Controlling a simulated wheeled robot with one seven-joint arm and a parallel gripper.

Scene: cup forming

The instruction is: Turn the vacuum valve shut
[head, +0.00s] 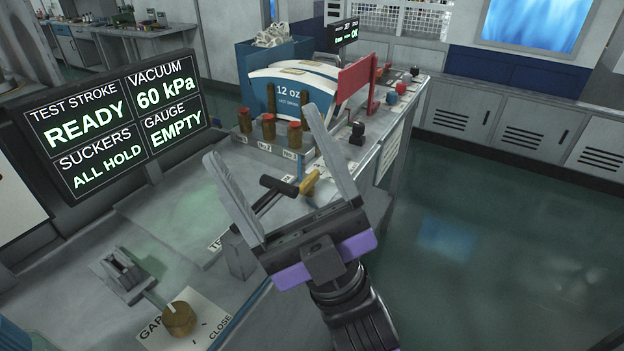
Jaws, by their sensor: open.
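My gripper (262,134) is open and empty, its two long grey fingers spread wide and pointing away over the bench. Between the fingers in the picture show a black-ended handle (279,186) and a yellow brass-coloured piece (310,183); whether they are the vacuum valve I cannot tell. My gripper partly hides this area, and no contact is visible. The screen (115,125) at left reads vacuum 60 kPa, suckers all hold, test stroke ready and gauge empty. A brass knob (179,318) stands at lower left on a plate marked "GAP" and "CLOSE".
Several brown posts with red or dark tops (268,127) stand on a block beyond my gripper. Behind them are a "12 oz" blank stack (290,92) and a red plate (355,85). Open floor (490,260) lies at right.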

